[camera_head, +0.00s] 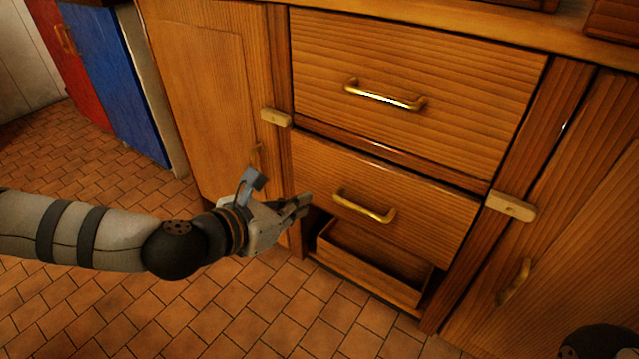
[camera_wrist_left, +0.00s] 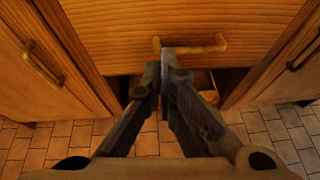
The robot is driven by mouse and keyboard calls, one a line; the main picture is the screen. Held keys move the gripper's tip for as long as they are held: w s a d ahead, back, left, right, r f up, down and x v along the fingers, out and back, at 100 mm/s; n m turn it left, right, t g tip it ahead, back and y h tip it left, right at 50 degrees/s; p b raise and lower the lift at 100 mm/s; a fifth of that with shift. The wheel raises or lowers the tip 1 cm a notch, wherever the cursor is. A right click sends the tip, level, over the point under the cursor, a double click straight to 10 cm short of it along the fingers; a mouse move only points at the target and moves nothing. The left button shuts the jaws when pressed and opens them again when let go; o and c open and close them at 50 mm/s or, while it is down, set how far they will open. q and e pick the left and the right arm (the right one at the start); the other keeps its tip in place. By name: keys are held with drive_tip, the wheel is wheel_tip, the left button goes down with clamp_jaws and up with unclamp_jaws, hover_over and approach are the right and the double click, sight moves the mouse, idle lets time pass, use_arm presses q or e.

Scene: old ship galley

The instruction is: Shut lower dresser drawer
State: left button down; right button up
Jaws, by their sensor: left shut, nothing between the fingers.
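The dresser's lower drawer (camera_head: 430,208) has a plain wooden front and a brass bar handle (camera_head: 365,207). Its front looks nearly level with the frame; I cannot tell whether a small gap is left. My left gripper (camera_head: 303,204) is shut and empty, its tips at the left part of this front, left of the handle. In the left wrist view, the shut fingertips (camera_wrist_left: 166,62) lie just below the left end of the handle (camera_wrist_left: 195,46), over the drawer front (camera_wrist_left: 130,25). I cannot tell whether they touch. My right gripper is out of view.
The upper drawer (camera_head: 460,85) looks shut. Below the lower drawer is a dark opening with a shallow wooden box (camera_head: 370,266). Cupboard doors (camera_head: 215,90) flank the drawers, with wooden turn latches. A blue cabinet (camera_head: 110,75) stands far left. The tiled floor (camera_head: 200,315) is clear.

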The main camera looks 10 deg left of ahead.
use_arm(q)
wheel_tip(320, 180, down, 2)
drive_tip(key=n+t+b, duration=0.1)
drive_tip(key=t+b, duration=0.2)
drive_tip(key=b, duration=0.1)
drive_tip(key=t+b, duration=0.2)
approach(342, 154)
drive_tip(key=shift+h, duration=0.4)
drive_tip(key=x, duration=0.6)
drive_tip(key=shift+a+f, duration=0.1)
drive_tip(key=shift+f, duration=0.15)
drive_tip(key=shift+w, duration=0.5)
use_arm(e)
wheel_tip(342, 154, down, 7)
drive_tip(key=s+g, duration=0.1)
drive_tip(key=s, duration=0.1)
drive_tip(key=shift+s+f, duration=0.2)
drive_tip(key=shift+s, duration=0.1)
use_arm(q)
drive_tip(key=b+x, duration=0.1)
drive_tip(key=x, duration=0.1)
drive_tip(key=shift+w+d+f+b, duration=0.1)
drive_tip(key=shift+w+d+b, duration=0.2)
drive_tip(key=shift+b, duration=0.1)
drive_tip(key=shift+a+r, duration=0.15)
drive_tip(key=shift+r, duration=0.1)
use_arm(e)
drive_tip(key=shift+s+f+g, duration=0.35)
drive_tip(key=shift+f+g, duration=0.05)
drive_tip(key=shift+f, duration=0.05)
